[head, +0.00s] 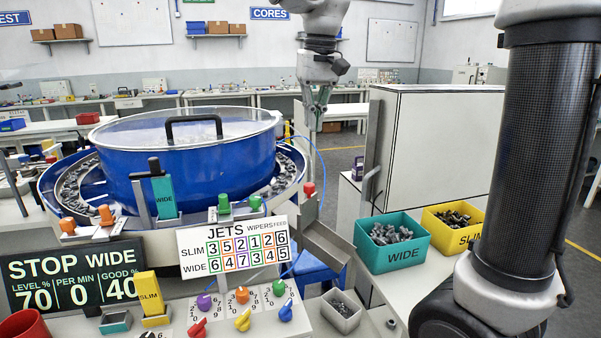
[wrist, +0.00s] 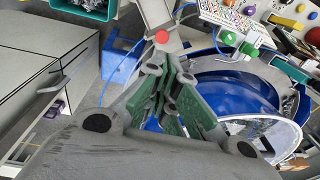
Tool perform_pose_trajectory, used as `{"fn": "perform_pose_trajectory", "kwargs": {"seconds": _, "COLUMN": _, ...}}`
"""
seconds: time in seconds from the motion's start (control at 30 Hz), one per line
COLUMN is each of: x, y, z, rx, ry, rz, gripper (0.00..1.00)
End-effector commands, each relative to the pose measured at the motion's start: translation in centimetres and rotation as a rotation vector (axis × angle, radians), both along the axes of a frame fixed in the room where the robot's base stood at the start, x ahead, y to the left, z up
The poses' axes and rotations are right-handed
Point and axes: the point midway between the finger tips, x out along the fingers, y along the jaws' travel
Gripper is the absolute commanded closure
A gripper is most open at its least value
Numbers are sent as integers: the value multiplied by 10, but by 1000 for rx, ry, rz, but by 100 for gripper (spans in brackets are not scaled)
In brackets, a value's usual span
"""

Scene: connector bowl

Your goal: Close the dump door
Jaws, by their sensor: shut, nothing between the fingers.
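A red knob (head: 309,188) tops an upright metal plate (head: 309,208) at the right side of the blue feeder bowl (head: 215,170). This plate looks like the dump door, above a sloping metal chute (head: 325,242). How far open it stands is hard to tell. My gripper (head: 317,122) hangs above the red knob, fingers pointing down, shut and empty. It is apart from the knob in the head view. In the wrist view my green-padded fingers (wrist: 165,82) show below the red knob (wrist: 162,36), and the bowl (wrist: 235,95) lies to their right.
A clear lid with a black handle (head: 195,128) covers the bowl. A grey cabinet (head: 435,140) stands right of my gripper. A teal WIDE bin (head: 400,258) and yellow SLIM bin (head: 450,240) hold parts. A small grey tray (head: 341,312) sits below the chute. Knobs and signs line the front.

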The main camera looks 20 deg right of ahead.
Motion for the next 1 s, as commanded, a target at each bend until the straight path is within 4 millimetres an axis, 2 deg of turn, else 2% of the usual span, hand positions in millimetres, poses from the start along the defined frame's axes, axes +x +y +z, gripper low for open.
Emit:
{"fn": "perform_pose_trajectory", "kwargs": {"seconds": 0.4, "x": 6, "y": 4, "z": -83, "rx": -1, "ry": 3, "rz": 2, "gripper": 100}}
{"fn": "perform_pose_trajectory", "kwargs": {"seconds": 0.6, "x": 8, "y": 5, "z": -115, "rx": -1, "ry": 1, "rz": 2, "gripper": 100}}
{"fn": "perform_pose_trajectory", "kwargs": {"seconds": 0.8, "x": 10, "y": 6, "z": -129, "rx": 0, "ry": -2, "rz": 2, "gripper": 100}}
{"fn": "perform_pose_trajectory", "kwargs": {"seconds": 1.0, "x": 10, "y": 6, "z": -131, "rx": 1, "ry": -2, "rz": 2, "gripper": 100}}
